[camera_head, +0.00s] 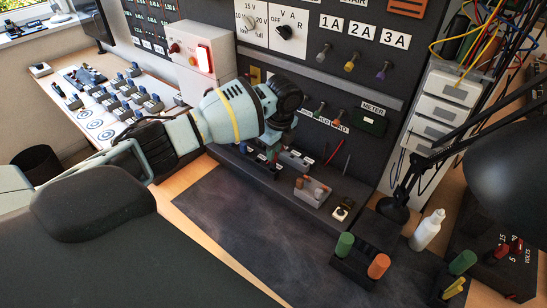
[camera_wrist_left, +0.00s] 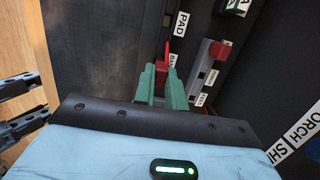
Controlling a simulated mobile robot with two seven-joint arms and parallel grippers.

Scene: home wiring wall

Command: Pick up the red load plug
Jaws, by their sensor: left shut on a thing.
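My left gripper (camera_wrist_left: 163,88) has green fingers, shut on a small red plug (camera_wrist_left: 168,52), which I take to be the red load plug. A pointed red part stands out beyond the fingertips, and a partly hidden label is beside it. In the head view my left gripper (camera_head: 274,150) points down at the dark ledge at the foot of the panel. There the plug is mostly hidden by the fingers and wrist. I cannot tell whether it is still in its holder. My right gripper is not in view.
A second red piece (camera_wrist_left: 220,50) sits on a grey labelled block close by. A grey block with red-orange parts (camera_head: 313,190) stands right of the gripper. Green and orange cylinders (camera_head: 345,243) and a white bottle (camera_head: 428,230) stand farther right. The dark mat (camera_head: 250,225) is clear.

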